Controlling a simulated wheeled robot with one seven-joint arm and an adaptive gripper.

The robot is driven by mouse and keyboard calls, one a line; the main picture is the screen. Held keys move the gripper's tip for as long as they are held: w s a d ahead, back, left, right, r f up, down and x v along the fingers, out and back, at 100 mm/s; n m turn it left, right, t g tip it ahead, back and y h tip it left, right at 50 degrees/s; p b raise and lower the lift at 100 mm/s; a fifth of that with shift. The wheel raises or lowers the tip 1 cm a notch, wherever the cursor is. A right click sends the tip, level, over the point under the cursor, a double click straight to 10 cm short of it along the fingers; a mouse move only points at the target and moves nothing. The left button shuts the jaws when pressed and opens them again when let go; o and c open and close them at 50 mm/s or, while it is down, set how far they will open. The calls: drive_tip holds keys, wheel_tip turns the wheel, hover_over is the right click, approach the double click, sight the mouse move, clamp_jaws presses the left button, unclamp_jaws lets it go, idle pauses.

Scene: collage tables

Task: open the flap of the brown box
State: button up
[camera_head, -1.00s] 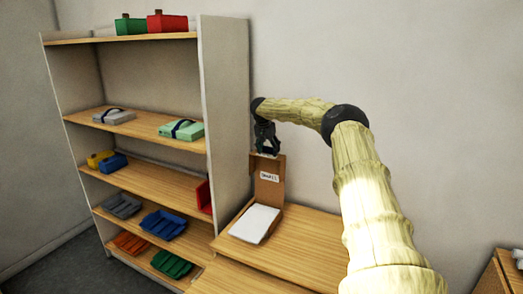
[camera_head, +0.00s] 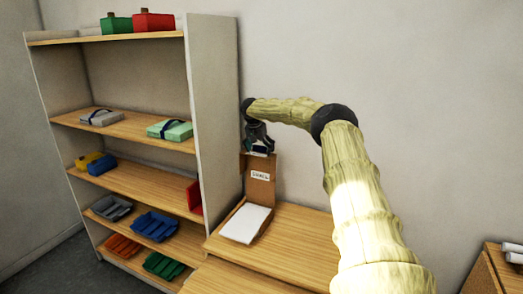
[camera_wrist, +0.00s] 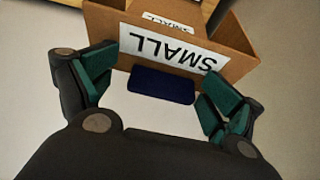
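The brown box (camera_head: 222,222) sits on the wooden table against the shelf's side. Its flap (camera_head: 262,188) stands upright at the back, with a white "SMALL" label, and a white slab (camera_head: 245,223) shows in the box. In the wrist view the flap (camera_wrist: 135,60) carries the label upside down, with a dark blue block (camera_wrist: 162,85) at its edge. My gripper (camera_head: 259,147) is just above the flap's top edge. In the wrist view my gripper (camera_wrist: 158,88) has its teal-padded fingers wide apart, either side of the blue block, with gaps to it.
A tall shelf (camera_head: 217,110) with several coloured boxes and trays stands close at the left. The wall is right behind the box. The table (camera_head: 295,240) is clear right of the box. Another wooden surface (camera_head: 490,280) with white rolls is at the far right.

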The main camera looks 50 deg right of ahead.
drive_tip(key=shift+w+a+r, duration=0.1)
drive_tip(key=shift+a, duration=0.15)
drive_tip(key=shift+d, duration=0.15)
drive_tip(key=shift+r, duration=0.1)
drive_tip(key=shift+r, duration=0.25)
drive_tip(key=v, duration=1.1)
drive_tip(key=shift+a+r, duration=0.25)
drive_tip(key=shift+a, duration=0.1)
drive_tip(key=shift+d+f, duration=0.15)
drive_tip(key=shift+d, duration=0.15)
